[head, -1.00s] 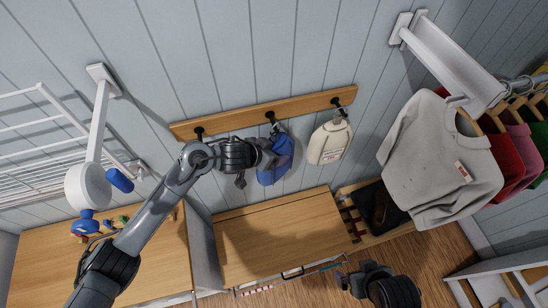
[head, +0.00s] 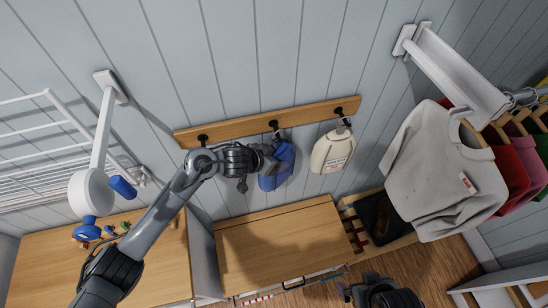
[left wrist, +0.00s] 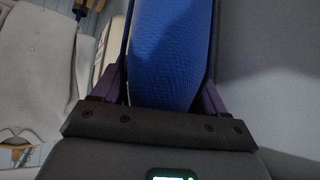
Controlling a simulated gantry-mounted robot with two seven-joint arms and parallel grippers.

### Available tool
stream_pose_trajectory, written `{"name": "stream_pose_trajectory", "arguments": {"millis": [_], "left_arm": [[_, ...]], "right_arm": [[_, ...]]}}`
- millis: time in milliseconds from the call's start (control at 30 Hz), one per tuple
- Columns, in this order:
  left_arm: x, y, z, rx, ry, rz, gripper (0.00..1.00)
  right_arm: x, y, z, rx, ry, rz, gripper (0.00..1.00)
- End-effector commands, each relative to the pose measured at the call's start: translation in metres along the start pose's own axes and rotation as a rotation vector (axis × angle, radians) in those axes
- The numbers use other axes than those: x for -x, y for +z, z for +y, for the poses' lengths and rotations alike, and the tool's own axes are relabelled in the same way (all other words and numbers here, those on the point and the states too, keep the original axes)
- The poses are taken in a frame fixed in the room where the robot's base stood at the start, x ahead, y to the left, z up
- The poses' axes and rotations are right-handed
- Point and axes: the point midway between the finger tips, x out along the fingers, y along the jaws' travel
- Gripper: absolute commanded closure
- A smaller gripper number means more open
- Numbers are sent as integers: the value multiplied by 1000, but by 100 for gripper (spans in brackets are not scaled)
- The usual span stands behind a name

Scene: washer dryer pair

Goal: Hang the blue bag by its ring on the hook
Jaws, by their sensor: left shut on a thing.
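The blue bag (head: 278,167) is just below the middle hook (head: 274,125) on the wooden rail. Its top reaches up close to that hook; its ring is too small to make out, so I cannot tell whether the ring is on the hook. My left gripper (head: 267,160) is shut on the bag from its left side. In the left wrist view the blue bag (left wrist: 170,50) fills the space between the fingers. My right gripper (head: 355,288) is low in the head view, away from the bag; its jaw state is unclear.
A cream bag (head: 332,150) hangs on the right hook, close beside the blue bag. The left hook (head: 202,140) is bare, above my left wrist. A wooden cabinet top (head: 275,245) lies below. A grey shirt (head: 440,175) hangs at the right, a white drying rack (head: 45,150) at the left.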

Motion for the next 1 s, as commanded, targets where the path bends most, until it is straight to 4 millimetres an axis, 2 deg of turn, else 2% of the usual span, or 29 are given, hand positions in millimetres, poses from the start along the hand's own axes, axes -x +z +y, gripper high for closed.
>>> {"name": "stream_pose_trajectory", "arguments": {"millis": [267,300,433,767,867,1000], "left_arm": [[1,-2,0,0,-1,3,100],[1,-2,0,0,-1,3,21],[1,-1,0,0,-1,2,1],[0,1,0,0,0,-3,0],[5,1,0,0,-1,-2,0],[21,-1,-1,0,-1,1,0]], "right_arm": [[0,0,-2,-6,-5,1,0],[0,0,-2,-7,-5,1,0],[0,0,-2,-8,-6,1,0],[0,0,-2,-7,-5,1,0],[1,0,-1,-5,-4,0,0],[4,-1,0,0,0,-1,0]]}}
